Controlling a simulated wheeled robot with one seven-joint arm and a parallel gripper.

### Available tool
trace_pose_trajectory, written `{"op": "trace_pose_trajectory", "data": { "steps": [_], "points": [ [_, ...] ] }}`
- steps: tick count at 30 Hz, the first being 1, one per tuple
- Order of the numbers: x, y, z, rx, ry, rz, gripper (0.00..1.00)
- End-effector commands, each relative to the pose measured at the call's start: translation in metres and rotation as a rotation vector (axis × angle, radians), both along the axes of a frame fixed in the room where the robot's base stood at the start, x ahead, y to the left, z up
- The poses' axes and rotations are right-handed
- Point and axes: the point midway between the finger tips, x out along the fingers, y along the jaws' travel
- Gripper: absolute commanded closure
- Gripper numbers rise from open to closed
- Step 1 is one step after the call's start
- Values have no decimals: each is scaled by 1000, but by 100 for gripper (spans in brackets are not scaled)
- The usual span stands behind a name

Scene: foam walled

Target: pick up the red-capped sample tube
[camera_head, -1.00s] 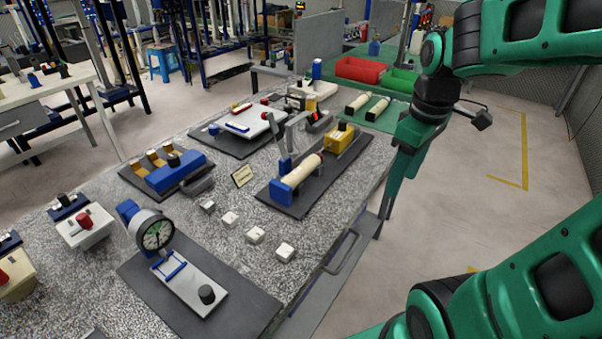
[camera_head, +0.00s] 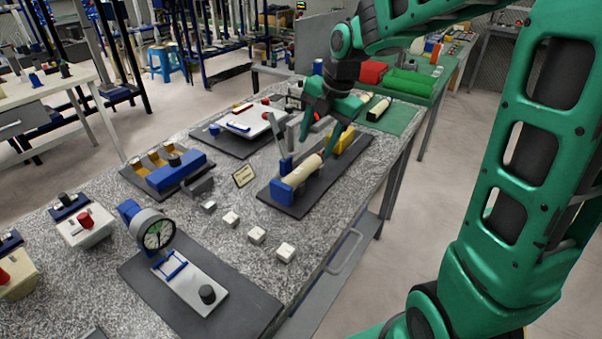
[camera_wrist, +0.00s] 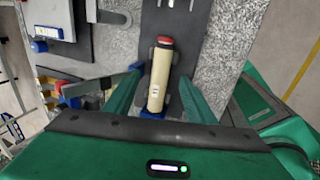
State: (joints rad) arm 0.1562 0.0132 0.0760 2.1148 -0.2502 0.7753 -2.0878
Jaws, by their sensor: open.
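The sample tube is a cream cylinder (camera_wrist: 160,77) with a red cap (camera_wrist: 165,41) at its top end in the wrist view. In the head view the cream tube (camera_head: 304,170) lies at a slant by a blue block (camera_head: 285,190) on a dark base plate; its red cap cannot be made out there. My gripper (camera_head: 316,148) is open over the tube and points down at it. In the wrist view the fingers of my gripper (camera_wrist: 158,82) stand on either side of the tube, with a gap to each side; I cannot tell their height above it.
A yellow block (camera_head: 346,141) sits on the same dark plate. A grey upright lever (camera_head: 306,123) stands close to my left finger. A small sign (camera_head: 243,174) and several white cubes (camera_head: 256,235) lie in front. A dial gauge (camera_head: 157,234) stands at the front left.

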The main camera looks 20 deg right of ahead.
Motion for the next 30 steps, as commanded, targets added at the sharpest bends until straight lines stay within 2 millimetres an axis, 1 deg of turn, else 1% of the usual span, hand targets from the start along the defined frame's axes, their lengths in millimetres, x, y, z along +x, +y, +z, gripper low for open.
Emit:
{"op": "trace_pose_trajectory", "data": {
  "steps": [1, 3, 10, 18, 21, 29, 30],
  "points": [
    [1, 2, -8, 1, 4, 0, 49],
    [3, 3, -16, 0, 4, -1, 49],
    [5, 5, -29, 0, 3, -2, 49],
    [10, 14, -64, 0, 3, -4, 49],
    [12, 15, -72, 0, 3, -4, 49],
    [13, 15, -74, 0, 1, -4, 49],
    [13, 15, -74, 0, 1, -4, 54]
  ]
}}
